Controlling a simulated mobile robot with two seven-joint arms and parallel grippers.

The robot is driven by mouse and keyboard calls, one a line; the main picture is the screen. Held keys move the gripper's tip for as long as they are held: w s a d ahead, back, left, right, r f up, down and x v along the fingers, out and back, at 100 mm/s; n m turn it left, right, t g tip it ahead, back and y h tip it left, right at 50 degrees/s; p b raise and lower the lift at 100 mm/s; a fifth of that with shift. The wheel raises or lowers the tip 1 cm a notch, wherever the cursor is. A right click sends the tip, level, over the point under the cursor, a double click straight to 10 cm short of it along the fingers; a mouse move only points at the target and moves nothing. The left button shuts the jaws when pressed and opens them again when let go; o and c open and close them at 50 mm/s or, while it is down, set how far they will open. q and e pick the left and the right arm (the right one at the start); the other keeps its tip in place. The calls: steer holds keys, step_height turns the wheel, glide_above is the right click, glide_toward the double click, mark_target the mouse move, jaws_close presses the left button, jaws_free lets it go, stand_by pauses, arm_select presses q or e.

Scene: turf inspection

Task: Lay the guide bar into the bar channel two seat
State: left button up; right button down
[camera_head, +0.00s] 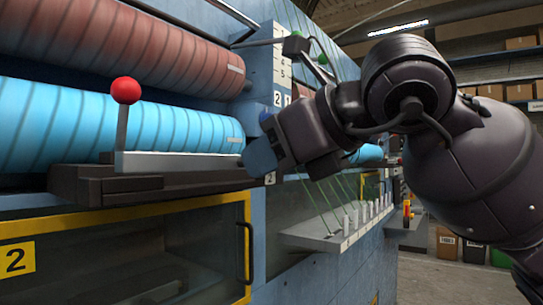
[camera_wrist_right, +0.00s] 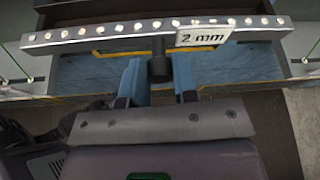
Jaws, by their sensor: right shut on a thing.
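The guide bar (camera_wrist_right: 110,36) is a pale grey strip with a row of small pale dots and a "2 mm" label, crossing the upper right wrist view. My right gripper (camera_wrist_right: 158,75) has its blue fingers on either side of the bar's dark grip stub. In the head view my right gripper (camera_head: 258,158) is at the machine front. A pale bar (camera_head: 185,162), apparently the guide bar's near part, runs left from it over the dark channel (camera_head: 90,190). Whether the bar is seated or just above is unclear. My left gripper is out of view.
A red-knobbed lever (camera_head: 126,92) stands upright at the pale bar's left end. Blue roll (camera_head: 80,125) and red roll (camera_head: 110,50) lie behind and above. A shelf of white pegs with green threads (camera_head: 340,238) juts out at lower right. A yellow-framed window (camera_head: 120,260) is below.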

mark_target(238, 163)
stand_by(0.4)
stand_by(0.3)
steer(key=shift+w+a, duration=0.1)
steer(key=shift+a, duration=0.05)
stand_by(0.4)
steer(key=shift+w+a+b, duration=0.35)
steer(key=shift+w+a, duration=0.25)
steer(key=shift+a, duration=0.2)
steer(key=shift+w+a, duration=0.5)
steer(key=shift+a, duration=0.25)
steer(key=shift+w+a, duration=0.25)
steer(key=shift+a, duration=0.05)
stand_by(0.6)
steer(key=shift+f+b, duration=0.2)
steer(key=shift+b, duration=0.1)
steer(key=shift+f, duration=0.2)
